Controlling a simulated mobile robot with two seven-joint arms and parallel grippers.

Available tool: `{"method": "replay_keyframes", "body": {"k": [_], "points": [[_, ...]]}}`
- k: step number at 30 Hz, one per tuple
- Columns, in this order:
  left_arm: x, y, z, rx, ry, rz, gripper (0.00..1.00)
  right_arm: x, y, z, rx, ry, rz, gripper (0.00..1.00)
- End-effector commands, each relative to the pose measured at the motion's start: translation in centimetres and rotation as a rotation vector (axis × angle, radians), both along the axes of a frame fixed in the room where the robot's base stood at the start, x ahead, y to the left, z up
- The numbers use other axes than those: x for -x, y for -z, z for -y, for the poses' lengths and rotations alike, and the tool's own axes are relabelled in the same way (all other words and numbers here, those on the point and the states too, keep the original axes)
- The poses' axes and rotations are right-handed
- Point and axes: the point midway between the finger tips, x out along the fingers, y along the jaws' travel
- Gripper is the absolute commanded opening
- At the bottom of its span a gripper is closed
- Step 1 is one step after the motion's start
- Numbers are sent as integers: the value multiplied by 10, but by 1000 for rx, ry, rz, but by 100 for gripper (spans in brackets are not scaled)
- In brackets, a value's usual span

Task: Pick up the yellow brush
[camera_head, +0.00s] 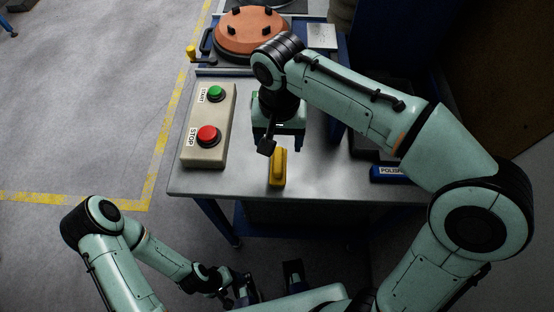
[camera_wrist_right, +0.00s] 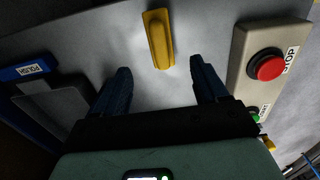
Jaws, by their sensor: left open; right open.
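The yellow brush (camera_head: 278,168) lies on the grey metal table (camera_head: 230,182) near its front edge, to the right of the button box. It also shows in the right wrist view (camera_wrist_right: 158,38), just beyond the gap between the fingertips. My right gripper (camera_wrist_right: 161,80) is open and empty, its two dark blue fingers on either side of the line to the brush and not touching it. In the head view the right gripper is above the table just behind the brush, partly hidden by its own wrist. My left gripper (camera_head: 268,284) is open and low in front of the table, away from the brush.
A beige box (camera_head: 190,150) with a green START button (camera_head: 216,93) and a red STOP button (camera_head: 208,136) stands left of the brush. An orange-brown turntable (camera_head: 250,32) is at the back. A blue POLISH-labelled container (camera_head: 386,174) is at the right. Table around the brush is clear.

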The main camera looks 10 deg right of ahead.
Motion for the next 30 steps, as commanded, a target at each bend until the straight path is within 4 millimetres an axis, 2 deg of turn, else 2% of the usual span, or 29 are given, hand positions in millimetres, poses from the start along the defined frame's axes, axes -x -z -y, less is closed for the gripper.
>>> {"method": "replay_keyframes", "body": {"k": [1,4,11,21,30], "points": [[2,4,0,0,0,-2,67,1,13,0,2,0,-4,72],[3,7,0,0,0,-3,67,1,30,0,2,-1,-4,72],[3,10,0,0,0,-4,67,0,47,0,0,0,-1,72],[6,17,0,0,0,-7,67,1,92,0,-1,-1,-2,72],[6,17,0,0,0,-7,67,1,97,0,-1,-1,-1,72]]}}
